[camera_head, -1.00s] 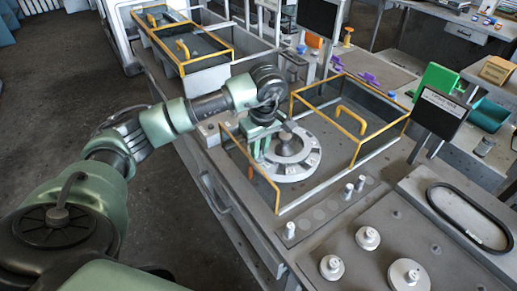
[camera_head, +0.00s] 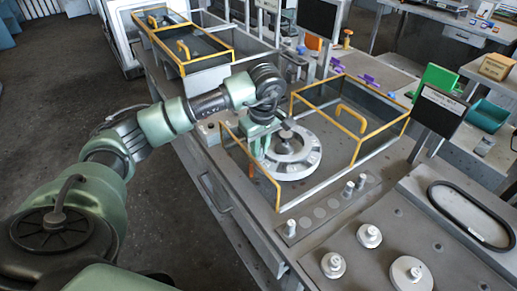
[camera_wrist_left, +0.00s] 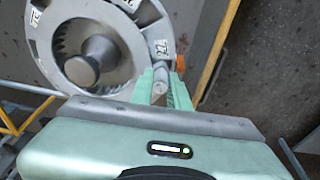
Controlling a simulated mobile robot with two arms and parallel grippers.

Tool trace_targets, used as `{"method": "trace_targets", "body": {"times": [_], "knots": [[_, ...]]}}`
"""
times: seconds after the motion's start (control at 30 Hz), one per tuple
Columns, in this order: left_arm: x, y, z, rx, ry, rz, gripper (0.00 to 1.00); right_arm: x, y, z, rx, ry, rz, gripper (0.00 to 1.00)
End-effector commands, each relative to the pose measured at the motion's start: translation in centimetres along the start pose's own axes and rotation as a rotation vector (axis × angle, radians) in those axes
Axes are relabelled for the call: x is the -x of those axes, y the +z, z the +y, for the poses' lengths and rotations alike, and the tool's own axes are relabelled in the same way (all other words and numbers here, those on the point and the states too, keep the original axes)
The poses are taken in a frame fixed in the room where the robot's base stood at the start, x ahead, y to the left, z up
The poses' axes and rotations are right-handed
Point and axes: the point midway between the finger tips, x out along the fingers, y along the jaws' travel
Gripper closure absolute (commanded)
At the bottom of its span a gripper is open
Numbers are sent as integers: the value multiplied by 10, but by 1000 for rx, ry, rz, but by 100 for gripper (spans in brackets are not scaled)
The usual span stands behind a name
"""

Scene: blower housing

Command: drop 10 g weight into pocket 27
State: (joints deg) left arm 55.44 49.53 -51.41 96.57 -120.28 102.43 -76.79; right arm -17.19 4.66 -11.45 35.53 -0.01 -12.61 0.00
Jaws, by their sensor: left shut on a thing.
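The blower wheel (camera_head: 296,168), a grey ring with a central hub, sits inside the yellow-framed housing. In the left wrist view its rim (camera_wrist_left: 113,83) carries numbered labels; the label (camera_wrist_left: 161,47) nearest my fingers seems to read 27. My left gripper (camera_wrist_left: 163,88) is shut on a small grey weight (camera_wrist_left: 160,88), held at the wheel's outer edge beside that label. In the head view my left gripper (camera_head: 259,148) points down at the wheel's left side, and the weight cannot be made out there. Pocket 27's opening and the weight's lower end are not clear. My right gripper is not in view.
Small weights (camera_head: 290,228) (camera_head: 348,189) stand on a strip in front of the housing. Larger knobbed weights (camera_head: 369,236) (camera_head: 333,265) stand on the plate at front right. Yellow-edged guard panels (camera_head: 253,165) rise close to my left gripper. A black display (camera_head: 439,113) stands at right.

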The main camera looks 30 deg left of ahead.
Motion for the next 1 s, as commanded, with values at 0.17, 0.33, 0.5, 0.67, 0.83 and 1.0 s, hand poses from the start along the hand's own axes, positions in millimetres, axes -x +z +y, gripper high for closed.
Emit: {"method": "trace_targets", "body": {"times": [0.17, 0.33, 0.5, 0.67, 0.83, 1.0], "knots": [[-26, 11, -12, -15, -54, -16, 100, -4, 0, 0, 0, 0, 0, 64], [-26, 11, -12, -15, -53, -16, 75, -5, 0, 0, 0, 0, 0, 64], [-26, 12, -12, -16, -51, -17, 58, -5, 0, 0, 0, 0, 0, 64], [-26, 12, -11, -16, -49, -17, 58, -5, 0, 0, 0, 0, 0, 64], [-26, 12, -11, -16, -48, -17, 58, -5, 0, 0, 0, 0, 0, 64], [-25, 12, -10, -16, -47, -18, 58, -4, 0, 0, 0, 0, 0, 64]]}}
